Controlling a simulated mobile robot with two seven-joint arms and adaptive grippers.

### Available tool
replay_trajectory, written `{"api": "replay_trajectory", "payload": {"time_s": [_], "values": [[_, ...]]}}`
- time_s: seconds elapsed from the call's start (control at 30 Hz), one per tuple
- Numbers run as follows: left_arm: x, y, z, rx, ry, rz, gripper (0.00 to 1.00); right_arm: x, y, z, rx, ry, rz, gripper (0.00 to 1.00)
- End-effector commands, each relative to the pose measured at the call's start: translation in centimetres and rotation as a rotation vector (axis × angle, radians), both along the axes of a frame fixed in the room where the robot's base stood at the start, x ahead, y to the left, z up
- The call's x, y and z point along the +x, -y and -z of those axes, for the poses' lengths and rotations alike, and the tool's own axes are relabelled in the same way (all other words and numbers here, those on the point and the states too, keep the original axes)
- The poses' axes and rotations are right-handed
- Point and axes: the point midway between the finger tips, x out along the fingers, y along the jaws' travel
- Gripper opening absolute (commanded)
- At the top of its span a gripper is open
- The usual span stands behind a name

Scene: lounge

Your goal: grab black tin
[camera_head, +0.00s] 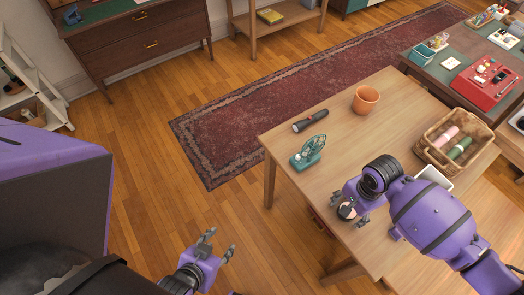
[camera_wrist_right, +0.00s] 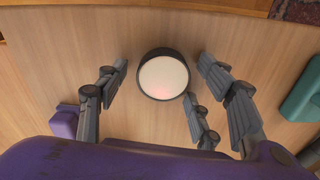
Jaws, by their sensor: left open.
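The black tin (camera_wrist_right: 165,77), a short round can with dark sides and a pale top, stands on the wooden table in the right wrist view. It also shows in the head view (camera_head: 347,211), partly hidden by my right gripper. My right gripper (camera_head: 349,209) is low over the table's near edge, with its fingers spread around the tin. In the wrist view the fingers stand apart on both sides of the tin, with gaps visible. My left gripper (camera_head: 220,242) is open and empty, over the floor left of the table.
The wooden table (camera_head: 385,125) also holds a teal object (camera_head: 309,153), a black flashlight (camera_head: 310,121), an orange pot (camera_head: 365,100) and a wicker basket (camera_head: 440,150) with rolled items. A red rug (camera_head: 290,85) lies behind the table.

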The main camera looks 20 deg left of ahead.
Motion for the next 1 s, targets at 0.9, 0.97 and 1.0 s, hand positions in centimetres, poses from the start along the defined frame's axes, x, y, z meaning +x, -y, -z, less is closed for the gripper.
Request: {"api": "replay_trajectory", "payload": {"time_s": [0.9, 0.97, 1.0], "values": [[1.0, -0.2, -1.0, 0.003, 0.021, 0.009, 0.45, 0.1, 0.0, -3.6, 0.001, 0.005, 0.000, 0.12], [1.4, 0.0, -1.3, 0.000, 0.028, 0.007, 0.45, -0.9, -0.4, -4.6, 0.003, 0.003, -0.003, 0.12], [1.6, 0.1, -1.6, -0.002, 0.034, 0.007, 0.45, -1.5, -0.7, -5.5, 0.004, 0.006, -0.003, 0.12]]}}
